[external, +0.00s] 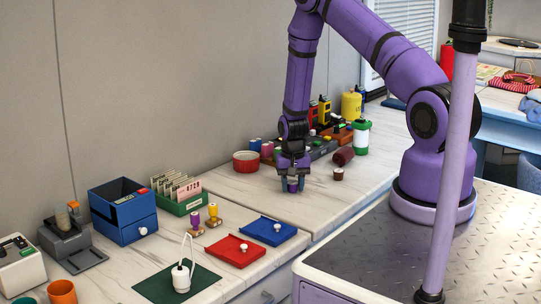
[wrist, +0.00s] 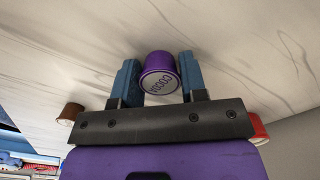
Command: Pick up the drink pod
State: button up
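A purple drink pod (wrist: 160,70) with lettering on its round lid sits between the two blue fingers of my gripper (wrist: 162,85) in the wrist view. In the external view my gripper (external: 292,184) points straight down at the counter, with the purple pod (external: 292,187) low between its fingertips. The fingers are very close to the pod's sides. I cannot tell whether they press on it. The pod appears to be at counter level.
A small brown pod (external: 338,174) stands right of my gripper, near a dark red cylinder (external: 343,156). A red bowl (external: 246,161) is on the left. A green-and-white canister (external: 361,137) stands behind. Red (external: 237,250) and blue (external: 268,231) trays lie nearer the camera.

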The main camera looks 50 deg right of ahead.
aim_at(295, 184)
jog(key=shift+c, duration=1.3)
jog(key=shift+r, duration=0.1)
jog(key=shift+r, duration=0.5)
jog(key=shift+s+a+r, duration=0.1)
jog(key=shift+s+r, duration=0.15)
jog(key=shift+r, duration=0.4)
jog(key=shift+s+a+r, duration=0.1)
jog(key=shift+s+r, duration=0.15)
jog(key=shift+r, duration=0.35)
jog(key=s+a, duration=0.1)
jog(key=s, duration=0.3)
jog(key=s+a+r, duration=0.1)
jog(key=s+a, duration=0.1)
jog(key=s, duration=0.3)
jog(key=s+a, duration=0.1)
jog(key=s, duration=0.4)
jog(key=shift+s+a+r, duration=0.1)
jog(key=shift+a+r, duration=0.05)
jog(key=shift+a, duration=0.2)
